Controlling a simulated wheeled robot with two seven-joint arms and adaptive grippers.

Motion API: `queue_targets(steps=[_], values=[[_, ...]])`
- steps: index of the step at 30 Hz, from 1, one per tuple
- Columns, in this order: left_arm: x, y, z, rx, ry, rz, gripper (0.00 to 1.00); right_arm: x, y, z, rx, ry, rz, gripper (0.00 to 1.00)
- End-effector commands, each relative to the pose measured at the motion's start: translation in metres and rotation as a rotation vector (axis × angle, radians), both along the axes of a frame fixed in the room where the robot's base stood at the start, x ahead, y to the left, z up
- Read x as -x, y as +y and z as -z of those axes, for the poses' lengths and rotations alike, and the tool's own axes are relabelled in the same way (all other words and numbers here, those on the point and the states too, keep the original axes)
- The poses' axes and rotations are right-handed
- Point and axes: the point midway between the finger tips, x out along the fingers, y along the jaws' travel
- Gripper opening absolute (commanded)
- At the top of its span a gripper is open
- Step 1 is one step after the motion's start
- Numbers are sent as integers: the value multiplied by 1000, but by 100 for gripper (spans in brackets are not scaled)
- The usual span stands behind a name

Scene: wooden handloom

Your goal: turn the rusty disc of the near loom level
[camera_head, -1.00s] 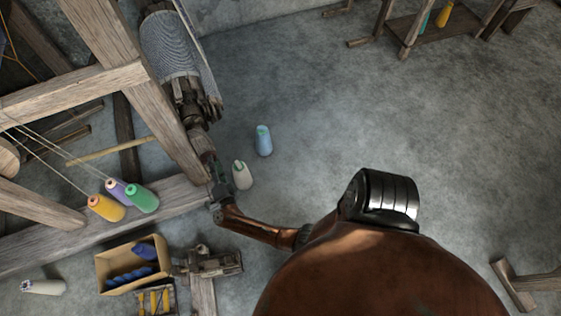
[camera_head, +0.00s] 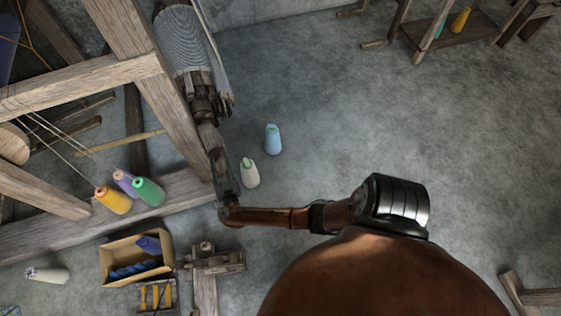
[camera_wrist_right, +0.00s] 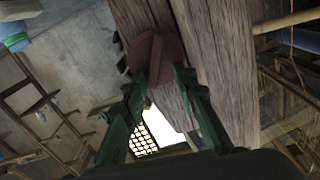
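The rusty disc (camera_wrist_right: 158,57) shows in the right wrist view as a reddish-brown plate against a thick wooden post of the near loom. My right gripper (camera_wrist_right: 162,82) has its two dark green fingers apart, with the disc's lower part between and just beyond the tips. I cannot tell whether either finger touches it. In the head view my right gripper (camera_head: 220,165) is beside the loom's frame (camera_head: 170,110), below the cloth roll (camera_head: 184,45). The disc cannot be made out there. My left gripper is not in view.
A white cone (camera_head: 249,172) and a blue cone (camera_head: 273,139) stand on the floor close to the right gripper. Several thread cones (camera_head: 113,200) stand on the loom's lower beam. A cardboard box (camera_head: 112,278) is near the bottom left.

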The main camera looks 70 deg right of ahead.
Motion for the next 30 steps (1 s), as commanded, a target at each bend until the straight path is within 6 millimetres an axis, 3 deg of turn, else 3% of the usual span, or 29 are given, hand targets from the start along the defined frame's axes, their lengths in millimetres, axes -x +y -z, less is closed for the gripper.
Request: queue_targets(steps=[8,23,30], values=[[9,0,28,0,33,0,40,-2,2,4,73,86,-5,26],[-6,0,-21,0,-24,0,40,48,62,-5,69,85,0,26],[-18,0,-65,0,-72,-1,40,58,61,-25,131,55,-163,26]])
